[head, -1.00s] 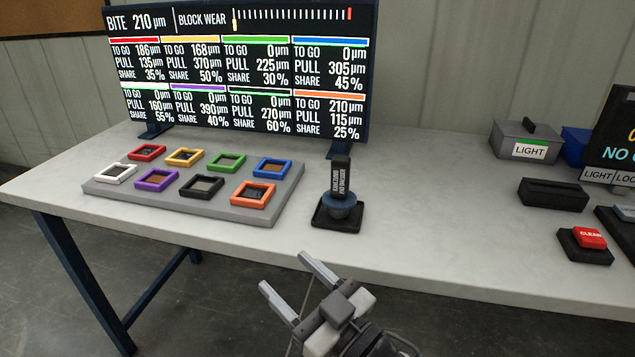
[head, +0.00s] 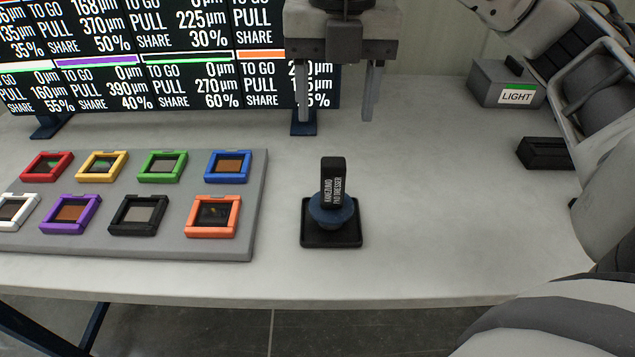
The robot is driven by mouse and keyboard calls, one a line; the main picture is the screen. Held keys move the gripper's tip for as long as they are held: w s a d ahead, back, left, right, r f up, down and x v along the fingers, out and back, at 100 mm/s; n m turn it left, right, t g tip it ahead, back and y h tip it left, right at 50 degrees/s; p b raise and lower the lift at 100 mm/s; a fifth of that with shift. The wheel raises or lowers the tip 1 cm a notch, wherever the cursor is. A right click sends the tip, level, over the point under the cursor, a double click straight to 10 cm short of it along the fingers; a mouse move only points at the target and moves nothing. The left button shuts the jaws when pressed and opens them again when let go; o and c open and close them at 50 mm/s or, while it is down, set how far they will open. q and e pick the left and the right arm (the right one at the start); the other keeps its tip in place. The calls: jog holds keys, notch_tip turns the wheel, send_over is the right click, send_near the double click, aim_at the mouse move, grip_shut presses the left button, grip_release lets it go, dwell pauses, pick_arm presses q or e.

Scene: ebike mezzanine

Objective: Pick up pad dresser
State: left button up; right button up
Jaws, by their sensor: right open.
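The pad dresser (head: 333,187) has a black upright handle with white lettering and a round blue base. It stands upright on a square black stand (head: 331,236) on the table, in the middle of the head view. My right gripper (head: 336,112) points down above and appears a little behind the dresser. Its two fingers are spread and empty, clear of the handle. My left gripper is not in view.
A grey tray (head: 255,215) with several coloured framed pads lies left of the dresser. A display screen (head: 190,75) stands behind. A grey LIGHT box (head: 507,85) and a black block (head: 543,153) sit to the right. The table (head: 440,220) is clear right of the dresser.

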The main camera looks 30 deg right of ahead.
aim_at(337, 162)
jog(key=shift+w+d+f, duration=0.1)
jog(key=shift+d+f, duration=0.15)
jog(key=shift+d, duration=0.1)
notch_tip(337, 162, down, 9)
jog(key=b, duration=0.3)
jog(key=shift+f, duration=0.5)
jog(key=f, duration=0.4)
jog(key=shift+a+f+p, duration=0.2)
jog(key=shift+p, duration=0.1)
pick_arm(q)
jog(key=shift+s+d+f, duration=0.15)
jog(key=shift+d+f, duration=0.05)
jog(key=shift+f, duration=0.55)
pick_arm(e)
jog(key=shift+f, duration=0.25)
jog(key=c, duration=1.1)
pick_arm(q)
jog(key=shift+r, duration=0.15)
pick_arm(e)
jog(key=shift+o, duration=0.3)
jog(key=shift+w+r, duration=0.1)
